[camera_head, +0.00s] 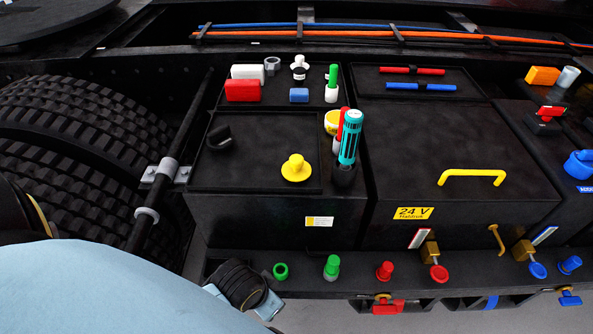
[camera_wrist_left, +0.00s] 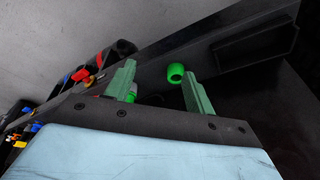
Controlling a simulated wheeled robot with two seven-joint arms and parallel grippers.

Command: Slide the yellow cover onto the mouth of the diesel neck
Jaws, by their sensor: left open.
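A yellow cap with a raised knob (camera_head: 296,168) sits on the black panel of the left box, in the head view. A yellow round piece (camera_head: 332,122) is partly hidden behind a teal tool. I cannot tell for sure which part is the diesel neck. A black curved fitting (camera_head: 219,137) lies on the same panel. My left gripper (camera_wrist_left: 158,75) is open and empty in the left wrist view, low near the front ledge. A green ring (camera_wrist_left: 175,72) shows between its fingers, and a green fitting (camera_wrist_left: 130,94) is partly behind one finger. My right gripper is not in view.
The front ledge carries the green ring (camera_head: 280,271), the green fitting (camera_head: 332,267) and a red fitting (camera_head: 385,270). A teal tool (camera_head: 350,138) stands in a black holder. A yellow handle (camera_head: 472,177) rises from the right box. Tyres (camera_head: 75,120) stand at left.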

